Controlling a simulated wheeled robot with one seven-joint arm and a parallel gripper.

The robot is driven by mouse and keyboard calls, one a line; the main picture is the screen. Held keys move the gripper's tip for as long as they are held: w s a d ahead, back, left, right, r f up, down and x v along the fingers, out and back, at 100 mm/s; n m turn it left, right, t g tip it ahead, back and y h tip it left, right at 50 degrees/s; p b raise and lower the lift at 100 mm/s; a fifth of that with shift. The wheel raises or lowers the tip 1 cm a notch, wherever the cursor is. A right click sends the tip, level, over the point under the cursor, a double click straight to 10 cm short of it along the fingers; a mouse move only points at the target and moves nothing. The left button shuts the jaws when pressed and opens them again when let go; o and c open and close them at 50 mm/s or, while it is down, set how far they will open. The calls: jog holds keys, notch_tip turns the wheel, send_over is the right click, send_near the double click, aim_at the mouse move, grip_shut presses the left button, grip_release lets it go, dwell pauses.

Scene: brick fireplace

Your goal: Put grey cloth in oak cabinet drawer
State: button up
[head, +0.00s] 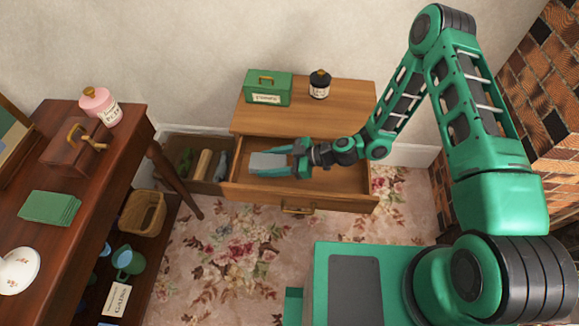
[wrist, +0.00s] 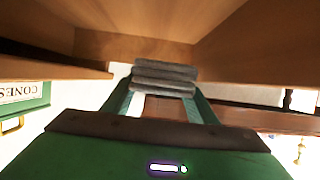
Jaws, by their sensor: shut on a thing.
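The oak cabinet (head: 330,122) stands against the wall with its drawer (head: 345,180) pulled open. The folded grey cloth (head: 267,164) is between the fingers of my gripper (head: 277,161), over the left part of the open drawer. In the wrist view, the cloth (wrist: 165,80) shows as a layered grey stack between the green fingertips of my gripper (wrist: 163,92), with wooden surfaces around it. My gripper is shut on the cloth. I cannot tell whether the cloth touches the drawer floor. The drawer looks otherwise empty.
A green box (head: 268,88) and a dark jar (head: 319,84) stand on the cabinet top. A crate of rolled things (head: 195,165) is left of the drawer. A dark wood table (head: 120,140) holds green cloths (head: 50,207). A brick fireplace (head: 540,90) is at right.

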aim_at(285, 161)
jog(key=w+d+f, duration=0.2)
jog(key=d, duration=0.1)
jog(key=w+d+f, duration=0.1)
jog(key=d, duration=0.1)
jog(key=shift+w+f, duration=0.15)
jog(key=shift+f, duration=2.2)
jog(key=o, duration=1)
jog(key=v, duration=0.7)
jog(key=shift+d+r, duration=0.15)
jog(key=shift+d, duration=0.15)
